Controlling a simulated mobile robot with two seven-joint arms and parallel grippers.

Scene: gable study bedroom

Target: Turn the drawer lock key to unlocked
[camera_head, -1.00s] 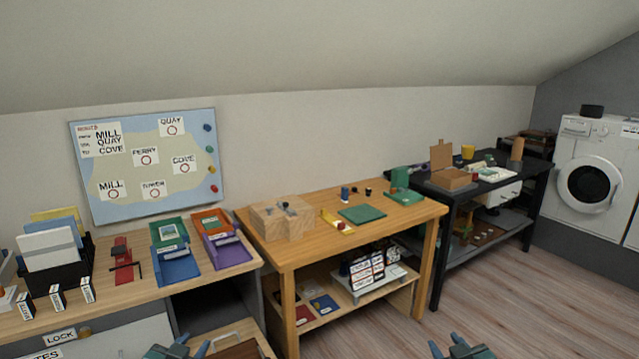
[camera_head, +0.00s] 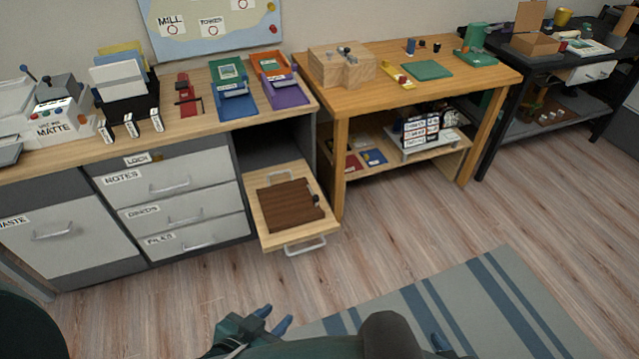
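The LOCK label (camera_head: 137,160) is on the dark strip above the NOTES drawer (camera_head: 165,183) of the desk's drawer unit. A small brass-coloured piece (camera_head: 157,156) sits just right of the label; it is too small to tell whether it is the key or which way it is turned. The NOTES drawer is shut. My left gripper (camera_head: 273,318) is low at the bottom centre, over the floor, with its fingers apart and nothing between them. My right gripper (camera_head: 438,343) is at the bottom edge, mostly hidden by my arm. Both are well away from the lock.
An open drawer (camera_head: 262,218) with a brown slatted board juts out right of the drawer unit. The DEEDS and FILES drawers (camera_head: 183,217) are shut. Trays, files and a red clamp stand on the desk. A striped rug (camera_head: 480,300) lies right; floor before the drawers is clear.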

